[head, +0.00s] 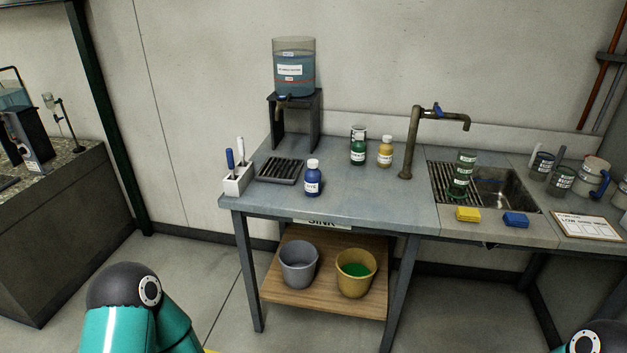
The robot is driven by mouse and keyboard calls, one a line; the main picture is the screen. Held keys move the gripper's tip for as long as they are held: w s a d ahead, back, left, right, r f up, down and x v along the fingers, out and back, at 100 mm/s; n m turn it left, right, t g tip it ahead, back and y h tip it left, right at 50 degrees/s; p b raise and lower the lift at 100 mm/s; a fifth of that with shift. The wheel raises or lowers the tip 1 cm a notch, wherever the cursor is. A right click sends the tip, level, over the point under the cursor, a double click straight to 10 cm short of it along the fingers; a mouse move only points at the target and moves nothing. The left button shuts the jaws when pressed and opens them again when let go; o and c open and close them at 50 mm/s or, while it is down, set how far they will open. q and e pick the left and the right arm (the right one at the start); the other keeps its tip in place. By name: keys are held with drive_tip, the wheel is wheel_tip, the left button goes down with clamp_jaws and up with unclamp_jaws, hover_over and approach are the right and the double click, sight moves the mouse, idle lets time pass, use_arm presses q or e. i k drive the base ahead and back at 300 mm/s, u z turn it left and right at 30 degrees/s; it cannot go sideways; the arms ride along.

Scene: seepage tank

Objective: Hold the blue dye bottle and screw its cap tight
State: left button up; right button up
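The blue dye bottle (312,182) stands upright near the front edge of the grey table, in the middle of the head view. Its white cap (312,163) sits on top; whether it is tight or loose cannot be told. Nothing holds the bottle. A part of my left arm shows at the bottom left and a small part of my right arm at the bottom right corner. Neither gripper shows in the picture.
A black drain tray (279,171) lies left of the bottle, with a white holder (238,180) beside it. Behind stand a green bottle (358,151) and a yellow bottle (385,152). A tap (407,150) rises by the sink. The tabletop right of the blue bottle is clear.

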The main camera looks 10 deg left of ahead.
sight(312, 176)
drive_tip(key=i, duration=0.9)
